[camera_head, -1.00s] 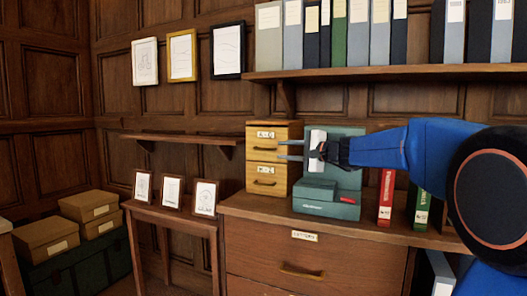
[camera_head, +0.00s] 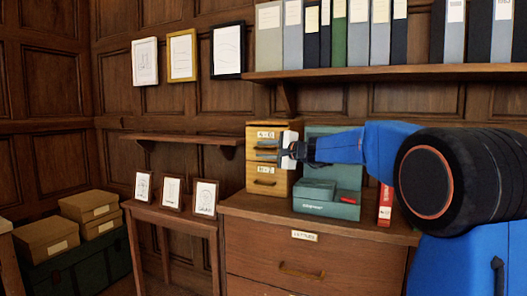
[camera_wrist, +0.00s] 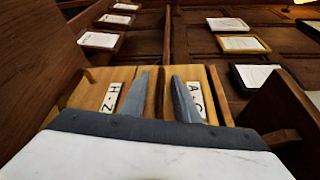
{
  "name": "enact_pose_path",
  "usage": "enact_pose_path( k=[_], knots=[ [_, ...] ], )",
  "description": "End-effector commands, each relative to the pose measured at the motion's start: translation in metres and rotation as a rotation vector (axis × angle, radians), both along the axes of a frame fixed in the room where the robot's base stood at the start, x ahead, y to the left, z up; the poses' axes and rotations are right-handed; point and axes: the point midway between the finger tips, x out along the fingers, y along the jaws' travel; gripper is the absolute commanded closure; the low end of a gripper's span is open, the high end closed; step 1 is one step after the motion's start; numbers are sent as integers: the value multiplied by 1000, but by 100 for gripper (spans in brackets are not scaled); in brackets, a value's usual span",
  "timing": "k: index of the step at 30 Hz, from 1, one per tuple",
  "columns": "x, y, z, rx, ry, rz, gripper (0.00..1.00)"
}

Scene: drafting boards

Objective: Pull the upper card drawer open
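The small light-wood card cabinet (camera_head: 285,180) stands on the left end of the dresser. Its upper drawer (camera_head: 262,132), labelled A-G, looks shut in the head view. The lower drawer (camera_head: 261,185), labelled H-Z, is shut below it. My gripper (camera_head: 264,149) is at the upper drawer's front, at the height of its handle. In the wrist view the two grey fingers (camera_wrist: 160,85) stand apart, with a dark strip between them. I cannot tell whether they touch the handle, which is mostly hidden. Nothing is clearly held.
A teal box (camera_head: 327,208) and taller teal panel (camera_head: 348,150) stand right of the cabinet, close below and behind my arm. A red binder (camera_head: 384,205) is farther right. A shelf of binders (camera_head: 380,73) runs above. Framed pictures (camera_head: 172,190) stand on a side table at left.

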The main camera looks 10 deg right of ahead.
Motion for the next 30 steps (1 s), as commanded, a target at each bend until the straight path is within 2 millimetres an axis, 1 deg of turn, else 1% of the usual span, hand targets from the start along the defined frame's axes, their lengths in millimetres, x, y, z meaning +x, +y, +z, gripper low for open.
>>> enact_pose_path(
  k=[2, 3, 5, 6, 14, 20, 26, 30],
  knots=[
    [0, 0, 0, 0, 0, 0, 72],
    [0, 0, 0, 0, 0, 0, 77],
    [0, 0, 0, 0, 0, 0, 91],
    [0, 0, 0, 0, 0, 0, 100],
    [-1, 0, 0, -1, 1, 0, 100],
    [-10, 7, 0, -1, 1, 0, 100],
    [-32, 23, -1, -2, 1, 1, 100],
    [-53, 38, -1, 0, 1, 1, 100]
  ],
)
